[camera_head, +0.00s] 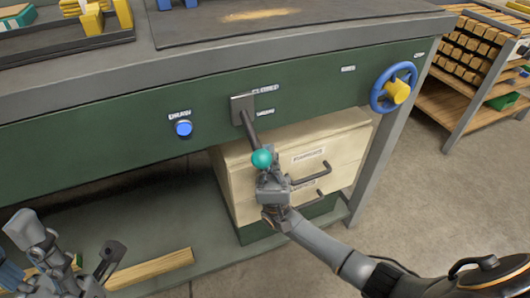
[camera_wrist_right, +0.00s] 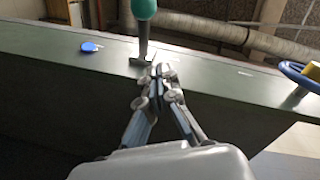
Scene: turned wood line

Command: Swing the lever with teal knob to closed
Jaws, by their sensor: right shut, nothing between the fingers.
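The lever (camera_head: 252,130) hangs from a grey plate on the green panel. It points downward and slightly right, ending in a teal knob (camera_head: 262,158). In the right wrist view the teal knob (camera_wrist_right: 144,8) is at the top edge, partly cut off, above the dark shaft (camera_wrist_right: 143,38). My right gripper (camera_head: 268,178) is shut and empty, just below the knob in the head view; whether it touches the knob I cannot tell. Its closed fingers (camera_wrist_right: 160,75) show beside the lever's base in the wrist view. My left gripper (camera_head: 75,256) is open and empty at lower left.
A "CLOSED" label (camera_head: 265,89) sits right of the lever plate, with another label below. A blue button (camera_head: 183,128) is left of it and a blue handwheel (camera_head: 381,101) is right. A cream drawer cabinet (camera_head: 345,140) with handles stands under the bench behind my right gripper.

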